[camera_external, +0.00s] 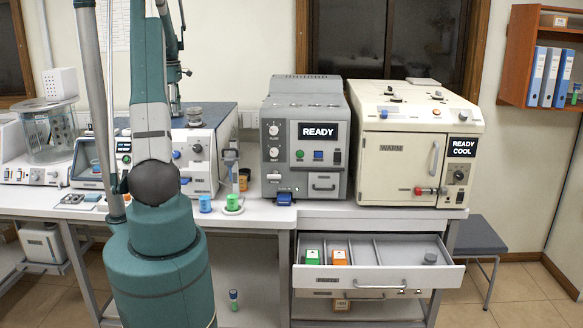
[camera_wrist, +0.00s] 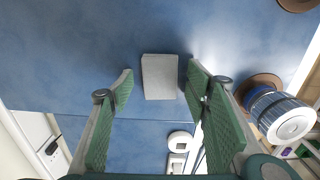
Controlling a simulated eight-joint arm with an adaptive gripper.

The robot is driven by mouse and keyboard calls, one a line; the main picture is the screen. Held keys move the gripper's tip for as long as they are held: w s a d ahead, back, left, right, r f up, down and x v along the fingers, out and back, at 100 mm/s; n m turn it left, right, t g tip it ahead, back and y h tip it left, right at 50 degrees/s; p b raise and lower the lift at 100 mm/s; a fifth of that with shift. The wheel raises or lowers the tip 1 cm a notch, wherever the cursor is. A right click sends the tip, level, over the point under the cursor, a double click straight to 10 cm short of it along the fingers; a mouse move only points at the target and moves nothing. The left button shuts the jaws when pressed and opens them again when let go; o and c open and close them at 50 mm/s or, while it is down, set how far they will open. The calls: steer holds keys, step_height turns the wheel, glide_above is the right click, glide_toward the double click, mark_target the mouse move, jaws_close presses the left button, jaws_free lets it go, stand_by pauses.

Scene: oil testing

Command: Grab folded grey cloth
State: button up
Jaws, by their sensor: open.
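The folded grey cloth (camera_wrist: 159,77) shows in the wrist view as a small flat grey rectangle on a blue surface (camera_wrist: 60,60). My gripper (camera_wrist: 159,82) is open, with one green-padded finger to the left of the cloth and one to the right. Gaps show between the fingers and the cloth's sides, and nothing is held. How high the fingertips are above the surface is hard to tell. In the external view I cannot make out the cloth. My arm hides part of the blue-topped instrument (camera_external: 222,112) there.
A ridged white-and-blue cylinder (camera_wrist: 280,115) stands right of my gripper. A grey READY unit (camera_external: 305,165) and a cream oven (camera_external: 400,160) stand right on the bench. Below them, an open drawer (camera_external: 395,280) holds green and orange boxes. Blue and green containers stand at the bench front.

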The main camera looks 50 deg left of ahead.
stand_by(0.4)
steer(key=c, duration=0.8)
steer(key=shift+r, duration=0.15)
steer(key=shift+r+b, duration=0.35)
steer(key=shift+r, duration=4.55)
